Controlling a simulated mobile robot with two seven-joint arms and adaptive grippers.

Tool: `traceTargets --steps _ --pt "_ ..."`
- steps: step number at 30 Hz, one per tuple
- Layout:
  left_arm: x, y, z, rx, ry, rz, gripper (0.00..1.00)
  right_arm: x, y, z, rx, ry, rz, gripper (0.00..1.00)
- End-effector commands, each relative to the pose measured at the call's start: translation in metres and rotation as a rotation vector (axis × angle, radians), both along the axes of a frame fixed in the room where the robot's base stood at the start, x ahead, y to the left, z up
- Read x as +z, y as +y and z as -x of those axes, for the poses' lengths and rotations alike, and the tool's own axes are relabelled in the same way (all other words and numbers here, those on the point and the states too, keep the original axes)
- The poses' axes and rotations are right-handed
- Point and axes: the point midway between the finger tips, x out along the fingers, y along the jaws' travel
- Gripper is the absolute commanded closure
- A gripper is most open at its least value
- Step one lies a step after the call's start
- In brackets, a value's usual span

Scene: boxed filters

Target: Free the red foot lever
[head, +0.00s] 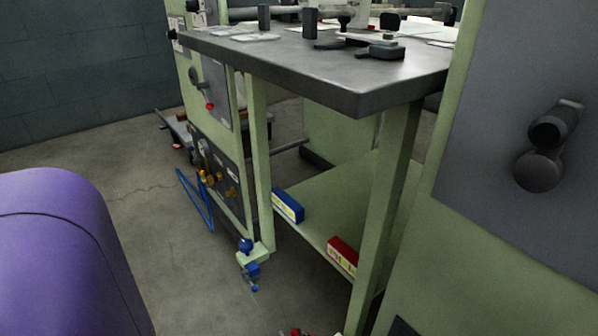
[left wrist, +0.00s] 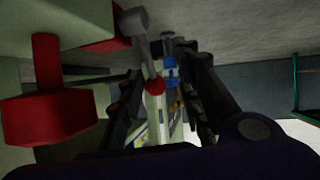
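In the left wrist view a large red block on a red stem (left wrist: 45,115) fills the left side, close to the camera. A grey rod with a red ball end (left wrist: 157,86) shows in the middle. I cannot tell which of these is the foot lever. My left gripper (left wrist: 160,72) has its two dark fingers spread apart. The red ball appears between them in the picture; no contact is clear. In the head view only a small red and dark piece (head: 296,332) shows at the bottom edge. My right gripper is in neither view.
A blue box (head: 288,205) and a red box (head: 342,255) lie on the green lower shelf (head: 325,200) under a dark tabletop (head: 350,75). A blue-knobbed foot (head: 250,262) juts from the green frame. The floor (head: 150,230) to the left is mostly clear.

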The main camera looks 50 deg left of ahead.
Motion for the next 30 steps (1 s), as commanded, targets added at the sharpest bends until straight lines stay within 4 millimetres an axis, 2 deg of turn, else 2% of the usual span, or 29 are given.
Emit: traceTargets --steps 24,30 --pt "0.002 -0.001 -0.004 -0.005 -0.007 0.001 0.72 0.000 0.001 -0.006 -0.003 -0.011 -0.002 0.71" --pt "0.006 0.001 -0.005 -0.005 -0.006 0.049 0.72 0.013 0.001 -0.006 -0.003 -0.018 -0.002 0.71"
